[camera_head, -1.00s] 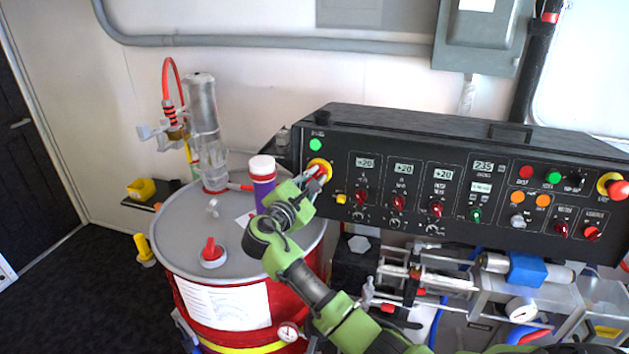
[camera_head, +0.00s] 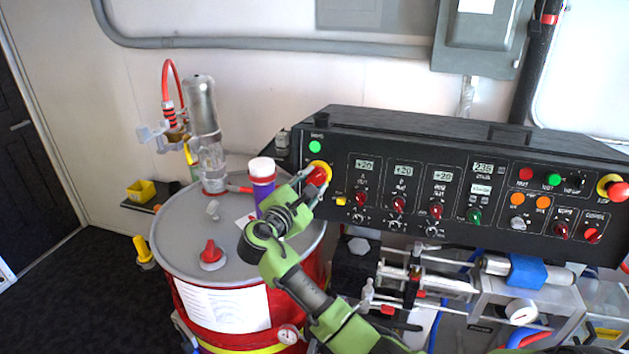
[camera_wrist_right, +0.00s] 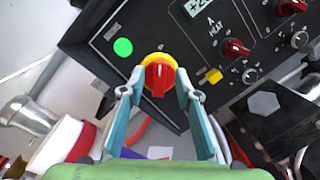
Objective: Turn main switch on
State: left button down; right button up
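The main switch is a red knob on a round yellow plate (camera_head: 319,173) at the left end of the black control panel (camera_head: 400,130). It also shows in the right wrist view (camera_wrist_right: 159,77), where its red handle points nearly straight up and down. My right gripper (camera_head: 311,187) is just in front of the switch, to its lower left. In the right wrist view its two fingers (camera_wrist_right: 160,84) are spread, one on each side of the knob, with a gap visible on both sides. My left gripper is out of view.
A green light (camera_head: 315,147) glows above the switch, and a small yellow button (camera_head: 340,201) sits at its lower right. A purple bottle with white cap (camera_head: 262,180) stands on the red drum (camera_head: 185,235), close to my right gripper. Pipes and valves lie below the panel.

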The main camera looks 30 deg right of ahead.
jog(key=v, duration=1.1)
